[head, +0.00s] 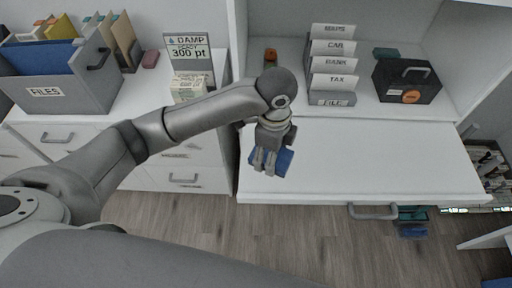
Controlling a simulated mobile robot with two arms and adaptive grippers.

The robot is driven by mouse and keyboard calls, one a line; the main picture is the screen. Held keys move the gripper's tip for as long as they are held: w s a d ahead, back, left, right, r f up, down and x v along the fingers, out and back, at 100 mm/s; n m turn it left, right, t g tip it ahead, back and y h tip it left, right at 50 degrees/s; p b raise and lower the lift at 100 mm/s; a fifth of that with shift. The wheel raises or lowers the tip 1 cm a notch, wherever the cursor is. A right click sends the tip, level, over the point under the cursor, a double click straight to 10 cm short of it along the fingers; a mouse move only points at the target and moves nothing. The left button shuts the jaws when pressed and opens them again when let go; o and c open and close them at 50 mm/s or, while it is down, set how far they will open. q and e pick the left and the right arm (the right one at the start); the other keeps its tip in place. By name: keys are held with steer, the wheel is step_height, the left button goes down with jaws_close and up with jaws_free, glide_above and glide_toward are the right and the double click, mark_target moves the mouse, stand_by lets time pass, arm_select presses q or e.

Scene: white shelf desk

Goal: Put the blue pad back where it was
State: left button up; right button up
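The blue pad (286,160) is at the front left of the white pull-out desk surface (380,160). My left gripper (265,163) points down at the pad, and its fingers cover the pad's left part. The pad shows on both sides of the fingers. I cannot tell whether the fingers grip it or only stand over it, nor whether it rests on the desk or is slightly raised. My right gripper is not in view.
A card sorter (332,98) and a black box (407,80) stand at the back of the desk. A teal container (412,213) is below the desk's front edge. The desk's middle and right are clear.

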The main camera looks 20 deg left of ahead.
arm_select(q)
steer(key=w+a, duration=0.1)
steer(key=w+a+f, duration=0.1)
steer(key=w+a, duration=0.1)
steer(key=shift+w+a+f, duration=0.1)
steer(key=shift+w+f, duration=0.2)
steer(key=shift+f, duration=0.1)
steer(key=w+a+f, duration=0.1)
steer(key=f, duration=0.1)
steer(key=w+a+f, duration=0.1)
steer(key=f, duration=0.1)
steer(key=w+a+f+p, duration=0.1)
steer(key=w+f, duration=0.1)
steer(key=shift+w, duration=0.1)
steer(key=shift+w+a+f, duration=0.1)
steer(key=shift+a+f, duration=0.05)
steer(key=shift+f, duration=1.6)
steer(key=o, duration=0.9)
steer(key=shift+f, duration=0.15)
step_height(320, 180, up, 12)
steer(key=shift+r+b, duration=0.2)
steer(key=shift+b, duration=0.15)
